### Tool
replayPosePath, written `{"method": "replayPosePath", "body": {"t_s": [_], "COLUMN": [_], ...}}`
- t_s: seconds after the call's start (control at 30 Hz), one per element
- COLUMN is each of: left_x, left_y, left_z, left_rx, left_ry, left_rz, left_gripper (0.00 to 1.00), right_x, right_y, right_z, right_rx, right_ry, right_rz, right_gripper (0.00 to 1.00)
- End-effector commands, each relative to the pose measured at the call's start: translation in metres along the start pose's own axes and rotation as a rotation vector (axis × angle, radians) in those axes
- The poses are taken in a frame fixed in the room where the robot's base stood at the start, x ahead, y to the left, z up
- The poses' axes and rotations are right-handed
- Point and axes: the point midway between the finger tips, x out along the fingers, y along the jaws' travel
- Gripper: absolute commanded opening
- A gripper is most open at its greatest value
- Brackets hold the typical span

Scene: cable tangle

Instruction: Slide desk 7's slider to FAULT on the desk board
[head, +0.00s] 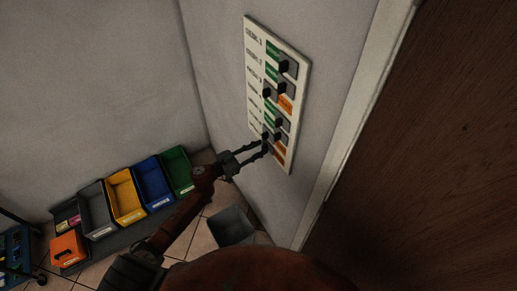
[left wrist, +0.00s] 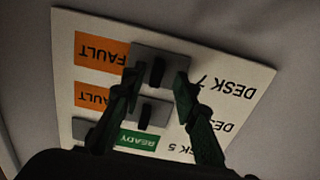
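The white desk board (head: 277,95) hangs on the wall in the head view, with rows of sliders. In the left wrist view it appears upside down. Desk 7's slider (left wrist: 155,71) is a grey plate with a dark knob, between the DESK 7 label (left wrist: 238,87) and the visible orange FAULT field (left wrist: 102,52). No green field shows in that row. My left gripper (head: 265,146) is at the board's lower end. In the left wrist view its open fingers (left wrist: 155,82) lie on either side of the knob, with gaps visible. Contact depth is unclear. My right gripper is not in view.
Desk 6's slider (left wrist: 152,113) sits close beside the fingers, with desk 5's green READY field (left wrist: 137,141) beyond. A door (head: 440,150) stands to the right. Coloured bins (head: 126,195) and a grey bin (head: 231,227) are below.

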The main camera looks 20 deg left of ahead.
Motion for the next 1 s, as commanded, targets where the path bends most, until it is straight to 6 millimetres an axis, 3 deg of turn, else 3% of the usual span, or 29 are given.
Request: {"method": "replayPosePath", "body": {"t_s": [0.17,0.6,0.8,1.0], "left_x": [-0.020,-0.104,-0.119,-0.120], "left_y": [0.000,-0.001,-0.001,-0.001], "left_z": [0.001,0.001,0.000,0.000], "left_rx": [0.000,-0.001,0.001,0.001], "left_ry": [-0.002,-0.002,0.000,0.000], "left_rz": [-0.001,-0.002,-0.001,-0.001], "left_gripper": [0.28,0.28,0.28,0.28], "right_x": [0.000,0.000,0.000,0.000], "right_y": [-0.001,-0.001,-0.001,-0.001], "right_z": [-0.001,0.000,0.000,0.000], "right_rx": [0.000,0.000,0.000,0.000], "right_ry": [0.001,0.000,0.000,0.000], "right_rz": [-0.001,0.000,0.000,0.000], "right_gripper": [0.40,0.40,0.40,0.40]}}
